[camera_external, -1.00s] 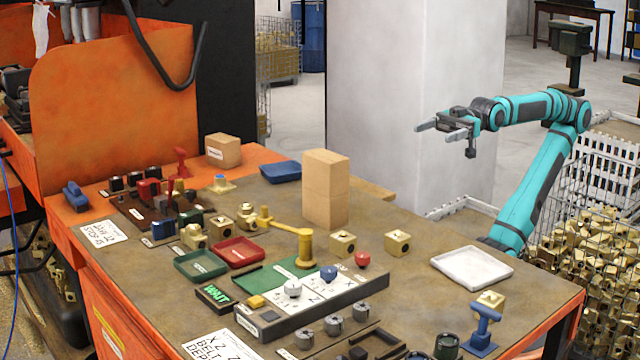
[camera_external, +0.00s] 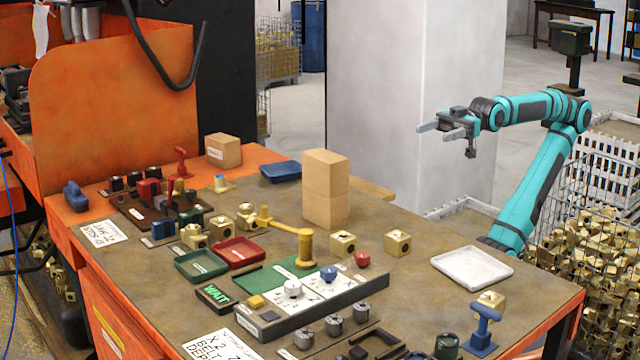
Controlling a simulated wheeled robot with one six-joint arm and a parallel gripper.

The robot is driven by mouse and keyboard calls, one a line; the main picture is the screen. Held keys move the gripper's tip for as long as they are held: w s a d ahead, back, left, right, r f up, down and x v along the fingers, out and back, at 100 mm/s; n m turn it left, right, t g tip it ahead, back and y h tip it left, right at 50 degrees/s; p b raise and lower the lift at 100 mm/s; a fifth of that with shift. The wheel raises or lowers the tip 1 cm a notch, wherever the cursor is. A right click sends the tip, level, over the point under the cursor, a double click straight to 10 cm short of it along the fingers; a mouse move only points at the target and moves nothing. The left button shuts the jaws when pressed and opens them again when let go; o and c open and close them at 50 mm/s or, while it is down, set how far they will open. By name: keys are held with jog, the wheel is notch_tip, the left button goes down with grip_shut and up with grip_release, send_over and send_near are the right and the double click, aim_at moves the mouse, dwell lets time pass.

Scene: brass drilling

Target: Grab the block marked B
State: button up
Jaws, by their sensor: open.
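Several small brass blocks with dark round holes stand on the brown worktable (camera_external: 400,290). More sit at the left: a brass block (camera_external: 194,236), a brass block (camera_external: 221,228) and a brass block (camera_external: 247,215). One brass block (camera_external: 490,300) is by a blue clamp at the front right. I cannot read a letter B on any of them. My gripper (camera_external: 437,130) is open and empty, high above the table's right rear, apart from all blocks.
A white tray (camera_external: 472,268) lies at the right, a green tray (camera_external: 201,264) and red tray (camera_external: 238,252) at the left. A yellow lever (camera_external: 304,246) stands near the blocks. The table between blocks and white tray is clear.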

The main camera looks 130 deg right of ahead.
jog(key=n+g, duration=0.1)
jog(key=g, duration=1.2)
send_over(491, 300)
jog(key=s+d, duration=0.2)
jog(key=s, duration=0.5)
notch_tip(491, 300, down, 6)
jog(key=x, duration=1.2)
jog(key=shift+a, duration=0.35)
jog(key=shift+a+x, duration=0.25)
jog(key=shift+x, duration=1)
jog(key=shift+a+x, duration=0.2)
jog(key=shift+x, duration=1.1)
jog(key=shift+s, duration=0.1)
grip_shut()
